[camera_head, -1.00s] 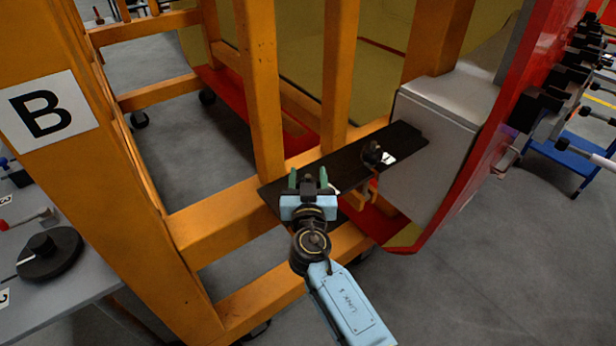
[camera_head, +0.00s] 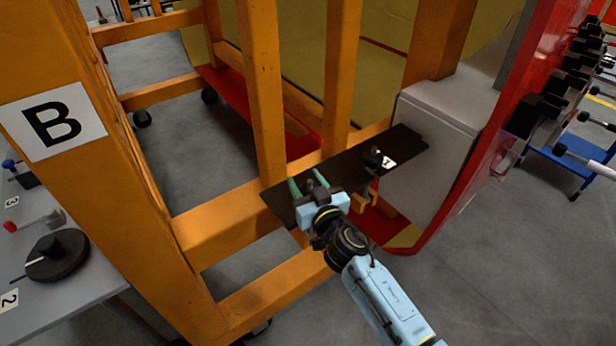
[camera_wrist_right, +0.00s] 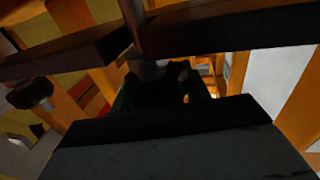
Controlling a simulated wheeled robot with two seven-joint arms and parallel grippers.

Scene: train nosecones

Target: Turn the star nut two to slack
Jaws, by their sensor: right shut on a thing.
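A long black bar (camera_head: 399,144) lies across the orange frame, with a black star nut (camera_head: 373,158) beside a white label (camera_head: 388,162) near its right end. My right gripper (camera_head: 308,185) is at the bar's left part, its green fingers on either side of a dark knob-like star nut. In the right wrist view this dark nut (camera_wrist_right: 158,92) sits between the fingers, below a grey stud, in deep shadow. My right gripper is shut on it. The nut's turn angle and its number are hidden or too dark to read. My left gripper is not in view.
Orange posts (camera_head: 257,90) rise close behind the bar. A grey block (camera_head: 435,150) and a red nosecone edge (camera_head: 530,75) stand to the right. A grey table (camera_head: 70,290) with a black disc (camera_head: 57,257) and numbered labels is at the left.

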